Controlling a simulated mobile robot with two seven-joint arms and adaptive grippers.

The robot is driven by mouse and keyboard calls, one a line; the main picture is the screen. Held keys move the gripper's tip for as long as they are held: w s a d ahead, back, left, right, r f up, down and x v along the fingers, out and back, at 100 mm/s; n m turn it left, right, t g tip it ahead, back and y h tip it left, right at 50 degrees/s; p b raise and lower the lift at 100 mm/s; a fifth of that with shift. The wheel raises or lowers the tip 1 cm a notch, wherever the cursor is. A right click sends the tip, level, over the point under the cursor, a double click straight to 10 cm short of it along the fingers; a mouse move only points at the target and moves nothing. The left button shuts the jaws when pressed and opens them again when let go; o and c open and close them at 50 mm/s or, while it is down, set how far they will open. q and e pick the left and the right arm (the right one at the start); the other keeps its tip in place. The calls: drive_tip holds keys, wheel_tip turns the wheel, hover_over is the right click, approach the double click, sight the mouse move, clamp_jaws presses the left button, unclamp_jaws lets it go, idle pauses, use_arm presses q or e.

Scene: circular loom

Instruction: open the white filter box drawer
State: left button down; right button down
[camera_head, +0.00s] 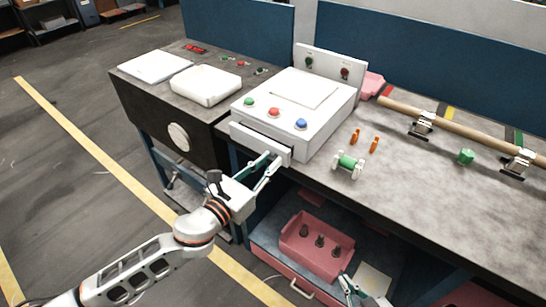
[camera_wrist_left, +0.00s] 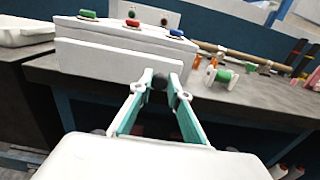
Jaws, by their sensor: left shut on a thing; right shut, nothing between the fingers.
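The white filter box (camera_head: 318,95) stands on the bench with green, red and blue buttons on top. Its drawer front (camera_head: 250,139) faces me and stands slightly out from the box body. In the left wrist view the drawer front (camera_wrist_left: 100,62) fills the upper left. My left gripper (camera_head: 272,161) is at the right part of the drawer front. My right gripper (camera_head: 348,284) is shut and empty, low at the bottom edge by the lower shelf, partly cut off.
A green-and-white spool piece (camera_head: 348,166) and orange pegs (camera_head: 355,136) lie right of the box. A wooden rod (camera_head: 460,125) rests on holders. A pink bin (camera_head: 312,262) with dark pieces sits on the lower shelf. A dark cabinet (camera_head: 150,115) adjoins on the left.

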use_arm(q)
drive_tip(key=v, duration=1.2)
drive_tip(key=shift+s+a, duration=0.2)
drive_tip(key=shift+s, duration=0.15)
drive_tip(key=c, duration=1.9)
unclamp_jaws()
drive_tip(key=v, duration=1.2)
drive_tip(key=shift+r, duration=0.1)
